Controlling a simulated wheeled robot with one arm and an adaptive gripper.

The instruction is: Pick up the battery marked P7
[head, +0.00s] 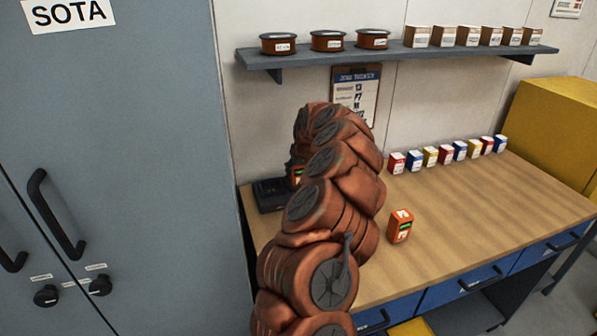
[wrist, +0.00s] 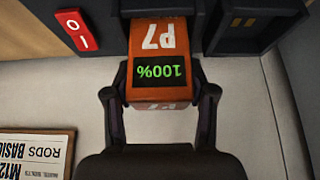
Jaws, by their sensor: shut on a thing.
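In the wrist view an orange battery marked P7 (wrist: 155,38) shows upside down, with a green 100% on its dark display. My gripper (wrist: 160,82) has one finger on each side of it and is shut on it. The battery's far end meets the black charger (wrist: 245,28); I cannot tell if it is still seated there. In the head view my arm hides most of the charger (head: 268,196) and the gripper; a bit of the orange battery (head: 298,174) shows. A second orange battery (head: 400,226) with a green display stands on the bench.
Several small coloured boxes (head: 430,156) stand along the wall. A clipboard (head: 356,93) hangs below a shelf (head: 400,50) of spools and boxes. A red switch (wrist: 77,30) is beside the charger. A grey cabinet (head: 130,150) stands left.

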